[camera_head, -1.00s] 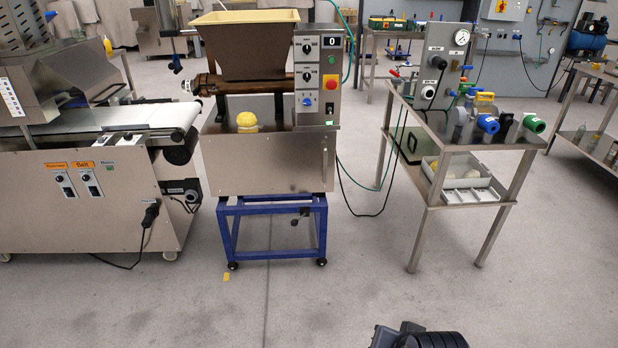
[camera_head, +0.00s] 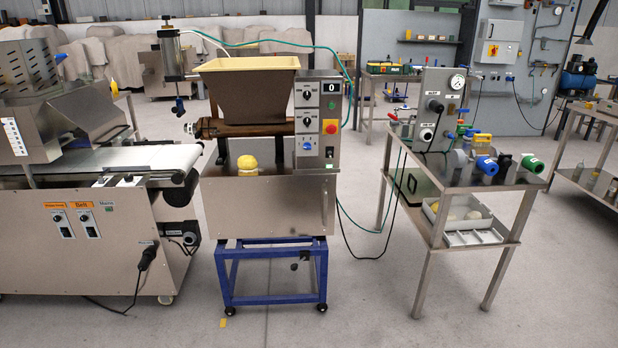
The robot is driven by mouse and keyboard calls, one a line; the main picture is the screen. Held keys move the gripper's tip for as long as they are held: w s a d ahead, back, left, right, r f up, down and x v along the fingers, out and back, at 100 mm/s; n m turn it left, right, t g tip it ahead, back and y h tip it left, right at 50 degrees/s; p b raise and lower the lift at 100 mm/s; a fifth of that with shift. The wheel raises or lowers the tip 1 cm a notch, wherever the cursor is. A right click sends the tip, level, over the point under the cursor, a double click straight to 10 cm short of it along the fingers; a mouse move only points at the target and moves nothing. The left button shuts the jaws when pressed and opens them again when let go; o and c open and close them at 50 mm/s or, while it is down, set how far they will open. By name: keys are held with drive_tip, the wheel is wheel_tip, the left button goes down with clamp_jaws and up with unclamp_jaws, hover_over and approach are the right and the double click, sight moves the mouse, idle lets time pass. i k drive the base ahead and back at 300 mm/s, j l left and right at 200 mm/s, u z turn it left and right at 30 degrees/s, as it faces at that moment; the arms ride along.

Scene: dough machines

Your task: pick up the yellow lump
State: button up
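A yellow lump (camera_head: 247,163) sits on the front ledge of the steel dough machine (camera_head: 270,203), below its brown hopper (camera_head: 247,88). It looks like a rounded piece with a flatter cap on top and a narrower part beneath. My gripper is not in view, so I cannot see whether it is open or shut.
A conveyor machine (camera_head: 95,235) stands close on the left. A steel table (camera_head: 450,180) on the right carries valves and a gauge panel, with a white tray (camera_head: 475,237) on its lower shelf. A small yellow patch (camera_head: 223,323) lies on the floor.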

sight(245, 162)
drive_tip(key=k, duration=0.5)
drive_tip(key=i, duration=0.9)
drive_tip(key=k+l, duration=0.1)
drive_tip(key=l, duration=0.35)
drive_tip(key=i+l+z, duration=0.1)
drive_tip(key=i+l, duration=0.25)
drive_tip(key=i, duration=0.15)
